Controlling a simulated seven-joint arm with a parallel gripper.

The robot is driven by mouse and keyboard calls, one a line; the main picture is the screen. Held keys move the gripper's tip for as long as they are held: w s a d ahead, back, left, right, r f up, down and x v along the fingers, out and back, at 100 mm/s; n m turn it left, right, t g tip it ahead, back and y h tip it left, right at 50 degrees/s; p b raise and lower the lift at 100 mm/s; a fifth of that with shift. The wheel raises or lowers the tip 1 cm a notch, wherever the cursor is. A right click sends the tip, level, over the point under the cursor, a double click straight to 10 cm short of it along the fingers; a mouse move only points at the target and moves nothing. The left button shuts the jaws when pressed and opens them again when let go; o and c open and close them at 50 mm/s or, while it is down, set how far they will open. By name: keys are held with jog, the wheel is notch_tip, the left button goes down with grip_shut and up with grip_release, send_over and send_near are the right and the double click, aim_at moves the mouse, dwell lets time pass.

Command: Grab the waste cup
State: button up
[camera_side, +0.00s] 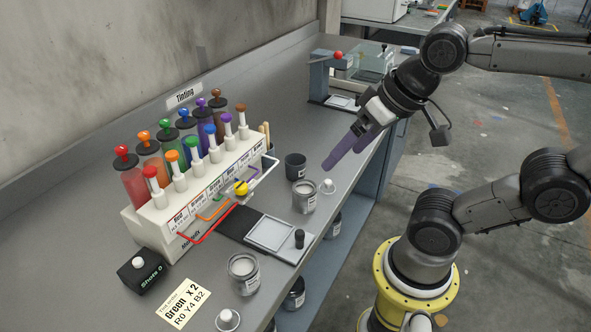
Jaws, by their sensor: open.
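A small dark grey cup (295,166) stands upright on the bench, right of the tinting rack; it looks like the waste cup, though I can read no label on it. It appears empty of any grip and its inside is dark. My gripper (341,160) has purple fingers, is open and empty, and hangs above the bench's right edge. It points down and left, to the right of the dark cup and apart from it.
A labelled can (304,196) and a white-knobbed lid (328,187) stand close in front of the cup. The tinting rack (195,185) with coloured syringes is to the left. A red-knobbed device (320,78) stands behind. Bench between cup and device is clear.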

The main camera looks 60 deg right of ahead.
jog(key=w+d+r+m+g, duration=0.1)
jog(key=w+d+r+m, duration=0.15)
jog(key=w+m, duration=0.4)
jog(key=m+g, duration=0.5)
jog(key=m, duration=0.3)
send_over(295, 164)
jog(key=s+a, duration=0.1)
jog(key=a, duration=0.1)
notch_tip(295, 164, down, 11)
notch_tip(295, 164, down, 13)
jog(key=shift+s+f, duration=0.15)
jog(key=c, duration=1.3)
